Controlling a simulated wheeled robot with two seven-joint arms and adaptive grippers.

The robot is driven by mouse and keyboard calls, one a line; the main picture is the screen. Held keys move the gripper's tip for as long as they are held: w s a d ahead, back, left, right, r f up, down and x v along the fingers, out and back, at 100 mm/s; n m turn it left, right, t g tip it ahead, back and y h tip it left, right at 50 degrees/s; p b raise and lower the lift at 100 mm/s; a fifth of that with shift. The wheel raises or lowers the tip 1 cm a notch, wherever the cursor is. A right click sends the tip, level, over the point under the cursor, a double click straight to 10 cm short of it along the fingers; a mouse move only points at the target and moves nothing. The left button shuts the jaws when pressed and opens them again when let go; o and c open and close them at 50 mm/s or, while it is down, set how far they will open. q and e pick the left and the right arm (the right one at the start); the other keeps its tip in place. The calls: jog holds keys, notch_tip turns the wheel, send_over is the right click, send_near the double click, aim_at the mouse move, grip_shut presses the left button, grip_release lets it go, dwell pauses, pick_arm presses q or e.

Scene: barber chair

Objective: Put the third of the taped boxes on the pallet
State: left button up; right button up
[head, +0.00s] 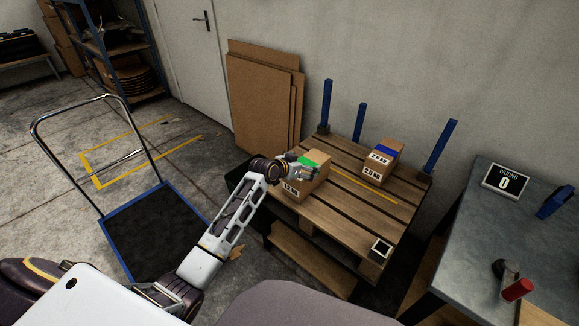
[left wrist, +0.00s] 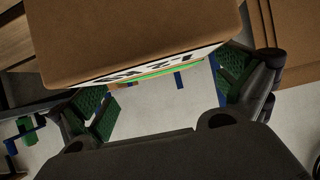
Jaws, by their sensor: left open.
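A cardboard box with green tape (head: 316,184) sits at the left part of the wooden pallet (head: 345,210); whether its base fully touches the boards is hard to tell. A second box with blue tape (head: 376,170) stands on the pallet farther back and right. My left gripper (head: 300,171) is at the top of the green-taped box, its fingers apart. In the left wrist view, the box (left wrist: 140,40) fills the upper part, close to the spread green finger pads of the gripper (left wrist: 165,95). My right gripper is not in view.
Blue posts (head: 361,120) rise at the pallet's back and right. A grey table (head: 470,245) with a sign (head: 505,181) and a red cylinder (head: 517,289) stands at right. A flat trolley (head: 150,235) is at left. Cardboard sheets (head: 262,95) lean on the wall. The pallet's near right is mostly clear.

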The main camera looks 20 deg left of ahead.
pick_arm(q)
jog(key=shift+s+a+r, duration=0.15)
jog(key=shift+s+r, duration=0.1)
jog(key=shift+s, duration=0.15)
jog(key=p+v, duration=0.2)
jog(key=v, duration=0.7)
jog(key=shift+s, duration=0.15)
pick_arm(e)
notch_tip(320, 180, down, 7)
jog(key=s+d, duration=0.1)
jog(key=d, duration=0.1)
pick_arm(q)
jog(key=s+f+g+y, duration=0.1)
jog(key=s+f, duration=0.3)
jog(key=f, duration=0.3)
jog(key=s+d+f+n+g, duration=0.15)
jog(key=s+f, duration=0.25)
jog(key=f, duration=0.4)
jog(key=s+f+g+y, duration=0.1)
jog(key=s+f+g, duration=0.1)
jog(key=s+f, duration=0.35)
jog(key=s+d+f+g+y, duration=0.1)
jog(key=s+f+g, duration=0.3)
jog(key=s+f, duration=1.6)
jog(key=shift+s+d+f+g+y, duration=0.35)
jog(key=shift+s+d+y, duration=0.05)
jog(key=shift+s+d, duration=0.3)
